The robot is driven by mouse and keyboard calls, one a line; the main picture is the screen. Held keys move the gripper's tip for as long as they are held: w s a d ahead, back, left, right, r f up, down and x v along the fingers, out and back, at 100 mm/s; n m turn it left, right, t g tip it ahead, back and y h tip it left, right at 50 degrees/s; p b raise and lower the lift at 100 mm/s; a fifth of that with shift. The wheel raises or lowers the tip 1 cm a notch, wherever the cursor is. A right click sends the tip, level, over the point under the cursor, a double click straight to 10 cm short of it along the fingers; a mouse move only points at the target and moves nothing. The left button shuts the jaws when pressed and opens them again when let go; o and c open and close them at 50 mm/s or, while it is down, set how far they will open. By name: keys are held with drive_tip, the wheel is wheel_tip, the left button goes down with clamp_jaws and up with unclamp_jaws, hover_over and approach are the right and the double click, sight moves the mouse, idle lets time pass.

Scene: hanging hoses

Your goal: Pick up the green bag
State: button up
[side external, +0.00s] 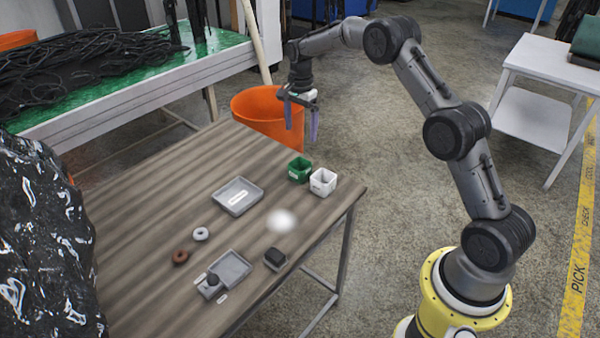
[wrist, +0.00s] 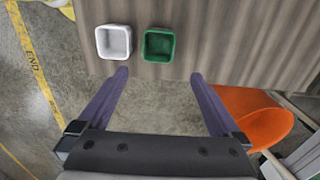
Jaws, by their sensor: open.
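The green bag (side external: 299,170) looks like a small, square, open-topped green container. It stands upright near the table's far right corner. In the wrist view the green container (wrist: 158,45) is at the top, just beyond my fingertips and roughly between them. It appears empty. My gripper (side external: 300,133) is open, with two purple fingers pointing down and nothing between them. In the side view it hangs above and behind the green container, apart from it. In the wrist view my gripper (wrist: 160,75) has its fingers spread wide over the table's edge.
A similar white container (side external: 323,182) stands close beside the green one. An orange bin (side external: 262,108) stands behind the table. Grey trays (side external: 237,196), a brown ring (side external: 180,257), a white ring (side external: 200,234) and a dark block (side external: 275,258) lie on the wooden table (side external: 140,230).

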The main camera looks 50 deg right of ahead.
sight(302, 163)
drive_tip(key=f, duration=1.3)
drive_tip(key=shift+s+d+f, duration=0.1)
drive_tip(key=shift+s+f, duration=0.1)
drive_tip(key=c, duration=1.2)
drive_tip(key=shift+r, duration=0.1)
